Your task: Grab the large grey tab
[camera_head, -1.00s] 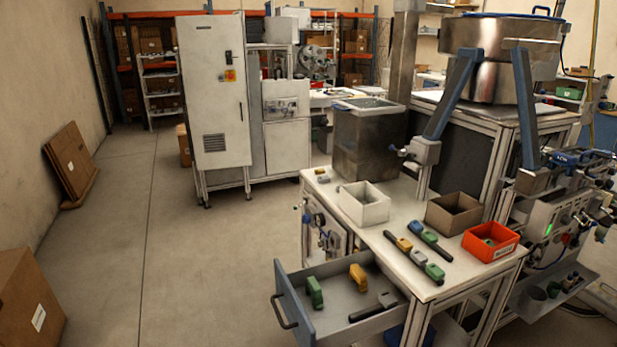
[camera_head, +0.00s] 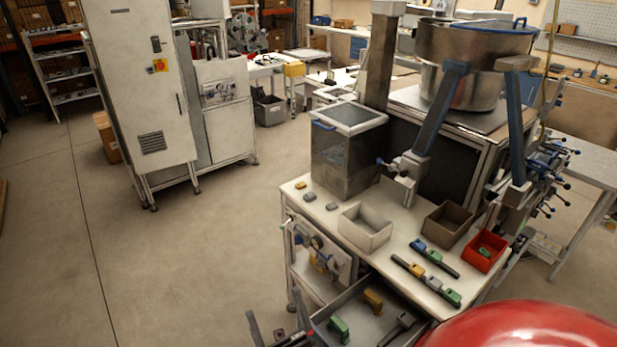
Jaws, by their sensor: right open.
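A large grey tab (camera_head: 406,319) lies at the right end of a dark bar in the open drawer (camera_head: 352,293); large yellow (camera_head: 373,300) and green (camera_head: 338,329) tabs stand beside it. A smaller grey tab (camera_head: 433,283) sits on a dark strip on the table, between a yellow and a green one. Two small grey tabs (camera_head: 309,196) lie loose at the table's far left corner. My right gripper (camera_head: 280,324) shows at the bottom edge, open, left of the drawer and apart from the grey tab; its lower part is cut off. My left gripper is out of view.
A tall cabinet (camera_head: 140,85) stands behind. My red body part covers the bottom right.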

